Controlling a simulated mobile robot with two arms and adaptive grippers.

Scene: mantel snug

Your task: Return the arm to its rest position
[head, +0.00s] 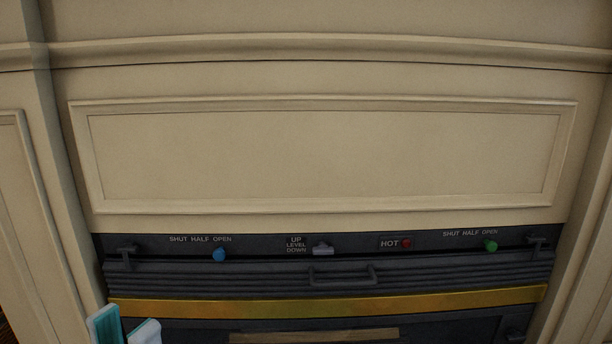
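My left gripper (127,320) shows at the bottom left edge of the head view. Only the ends of its two white and teal fingers are visible. A gap shows between the fingertips, and nothing is seen held between them. The fingers appear in front of the lower left part of the dark stove front (330,282); whether they touch it I cannot tell. The rest of the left arm is out of frame. My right gripper is not in view.
The stove front has a blue knob (219,255), grey lever (322,249), red button (406,244), green knob (490,246), dark handle (342,276) and brass strip (330,306). A cream panelled mantel (320,155) surrounds it above and at both sides.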

